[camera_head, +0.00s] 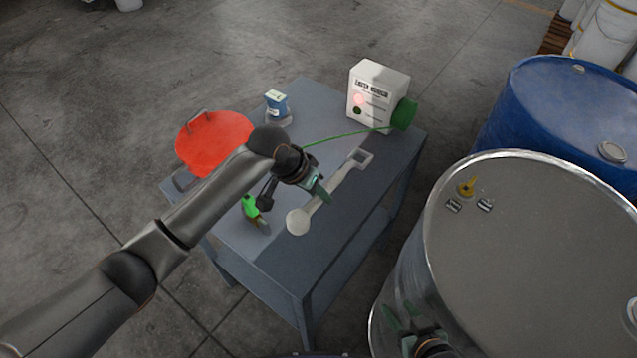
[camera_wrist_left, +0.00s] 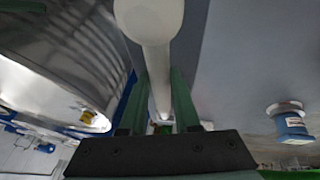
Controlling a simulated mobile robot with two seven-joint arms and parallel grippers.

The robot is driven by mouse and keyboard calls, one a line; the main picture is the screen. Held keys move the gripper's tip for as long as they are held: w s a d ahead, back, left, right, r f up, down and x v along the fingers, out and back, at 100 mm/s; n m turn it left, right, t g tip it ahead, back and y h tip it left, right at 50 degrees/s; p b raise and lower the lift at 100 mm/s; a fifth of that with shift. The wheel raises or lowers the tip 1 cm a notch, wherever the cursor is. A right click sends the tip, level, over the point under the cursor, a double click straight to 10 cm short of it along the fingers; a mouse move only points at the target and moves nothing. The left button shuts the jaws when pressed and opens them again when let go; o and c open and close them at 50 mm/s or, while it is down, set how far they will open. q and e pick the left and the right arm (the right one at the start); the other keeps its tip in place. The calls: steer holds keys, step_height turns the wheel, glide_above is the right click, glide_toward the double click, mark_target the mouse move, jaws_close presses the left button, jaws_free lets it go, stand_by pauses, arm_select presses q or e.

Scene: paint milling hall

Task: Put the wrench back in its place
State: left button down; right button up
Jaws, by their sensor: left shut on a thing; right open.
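The wrench (camera_head: 298,221) is a pale grey bar with a round end at the near side and a square, open-looking end at the far side. My left gripper (camera_head: 322,193) is shut on its handle, above the grey table (camera_head: 240,240). In the left wrist view, the wrench (camera_wrist_left: 152,22) passes between the two green fingers (camera_wrist_left: 160,105), its round end close to the camera. I cannot tell whether the wrench touches the tabletop. My right gripper (camera_head: 408,333) is open and empty, low in front of the steel drum (camera_head: 540,240). No marked place for the wrench is discernible.
The table also holds a red lid (camera_head: 213,143), a green clamp (camera_head: 250,208), a small blue-and-white item (camera_head: 276,105) and a white box (camera_head: 378,90) with a green reel and cable. A blue drum (camera_head: 560,105) stands behind the steel drum. Small fittings lie on the steel drum.

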arm_select(q)
steer(key=shift+s+f, duration=0.1)
steer(key=shift+f, duration=0.5)
step_height(320, 180, down, 3)
steer(key=shift+r+b, duration=0.1)
steer(key=shift+b, duration=1.1)
steer(key=shift+f+b, duration=0.5)
steer(key=shift+b, duration=0.05)
arm_select(e)
steer(key=f, duration=0.3)
steer(key=shift+s+f, duration=0.2)
steer(key=shift+f, duration=0.15)
arm_select(q)
steer(key=shift+r, duration=0.1)
arm_select(e)
steer(key=shift+r, duration=0.1)
arm_select(q)
steer(key=shift+p, duration=0.55)
arm_select(e)
steer(key=shift+r, duration=0.45)
arm_select(q)
steer(key=shift+f, duration=0.2)
